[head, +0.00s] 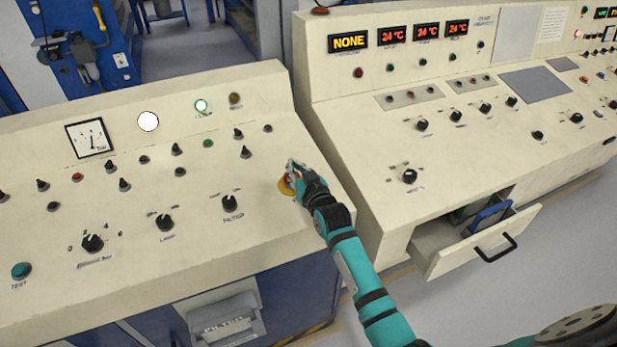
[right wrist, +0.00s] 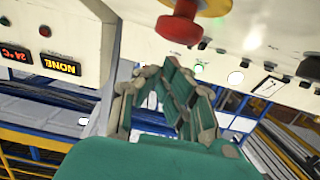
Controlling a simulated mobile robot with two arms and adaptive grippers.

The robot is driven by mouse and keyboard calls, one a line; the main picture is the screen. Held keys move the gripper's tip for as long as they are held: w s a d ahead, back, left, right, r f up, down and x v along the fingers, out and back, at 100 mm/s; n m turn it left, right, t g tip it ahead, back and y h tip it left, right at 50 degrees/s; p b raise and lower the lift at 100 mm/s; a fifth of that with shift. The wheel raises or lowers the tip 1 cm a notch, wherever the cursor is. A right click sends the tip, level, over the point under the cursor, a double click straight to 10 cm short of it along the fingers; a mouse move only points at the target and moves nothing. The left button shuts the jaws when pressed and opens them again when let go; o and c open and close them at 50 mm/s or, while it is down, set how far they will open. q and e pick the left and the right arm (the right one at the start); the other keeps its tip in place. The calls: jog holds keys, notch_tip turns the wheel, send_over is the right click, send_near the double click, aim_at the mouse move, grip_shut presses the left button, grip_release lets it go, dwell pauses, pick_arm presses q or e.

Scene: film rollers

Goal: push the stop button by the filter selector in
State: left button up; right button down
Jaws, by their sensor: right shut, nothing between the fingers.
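The stop button is a red mushroom head on a yellow base (head: 284,187), near the right edge of the left console and right of the black filter selector (head: 230,203). My right gripper (head: 293,168) is at the button and covers much of it in the head view. In the right wrist view the red button head (right wrist: 180,29) shows above my shut, empty fingers (right wrist: 172,68), with a small gap in the picture. I cannot tell whether they touch. My left gripper is not in view.
The left console (head: 130,245) carries several knobs, lamps and a dial gauge (head: 89,138). A second console (head: 400,140) stands to the right across a narrow gap, with an open drawer (head: 480,245) at its front. A lamp knob (head: 165,222) sits left of the filter selector.

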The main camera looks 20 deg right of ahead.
pick_arm(q)
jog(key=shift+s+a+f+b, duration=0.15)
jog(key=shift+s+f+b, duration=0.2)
jog(key=shift+b, duration=0.7)
pick_arm(e)
jog(key=s+r, duration=0.3)
jog(key=s, duration=0.7)
jog(key=shift+s+r, duration=0.15)
jog(key=shift+r, duration=0.15)
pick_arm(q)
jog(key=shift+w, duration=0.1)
pick_arm(e)
jog(key=shift+d, duration=0.1)
